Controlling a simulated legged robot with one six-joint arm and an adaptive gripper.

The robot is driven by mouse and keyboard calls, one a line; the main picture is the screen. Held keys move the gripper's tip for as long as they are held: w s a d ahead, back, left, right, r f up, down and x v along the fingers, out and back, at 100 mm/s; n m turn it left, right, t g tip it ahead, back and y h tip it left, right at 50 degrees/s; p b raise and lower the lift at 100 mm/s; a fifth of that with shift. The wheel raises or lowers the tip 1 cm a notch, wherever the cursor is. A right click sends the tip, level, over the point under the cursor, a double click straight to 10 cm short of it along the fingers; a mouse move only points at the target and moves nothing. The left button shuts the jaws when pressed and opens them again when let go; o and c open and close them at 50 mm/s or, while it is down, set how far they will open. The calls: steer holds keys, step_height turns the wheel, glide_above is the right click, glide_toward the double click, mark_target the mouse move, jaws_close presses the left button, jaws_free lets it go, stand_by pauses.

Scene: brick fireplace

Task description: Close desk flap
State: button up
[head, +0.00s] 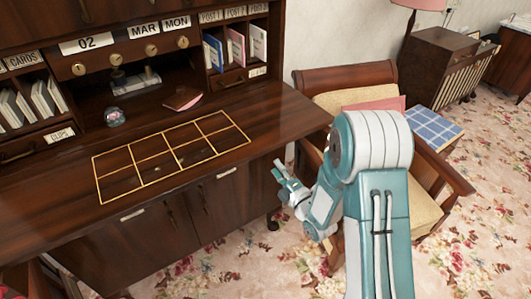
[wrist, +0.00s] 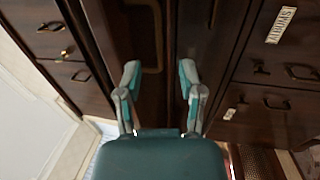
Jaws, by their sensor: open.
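The desk flap (head: 172,155) is a dark wood panel with a gold grid inlay. It lies lowered and flat in front of the desk (head: 205,205) in the head view. My gripper (head: 280,178) is beside the flap's right front edge, low by the cabinet doors, apart from the flap. In the wrist view my gripper (wrist: 160,82) has its two fingers spread, with nothing between them. Dark cabinet fronts with handles are beyond the fingers. I cannot make out the flap in the wrist view.
A small glass ball (head: 114,117) and a reddish booklet (head: 182,98) lie at the back of the desk. A wooden armchair (head: 345,80) with a cream seat stands at the right, close to my arm. Floral carpet (head: 235,265) is clear in front.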

mark_target(265, 152)
steer(key=x, duration=0.7)
steer(key=shift+f, duration=0.1)
jaws_close()
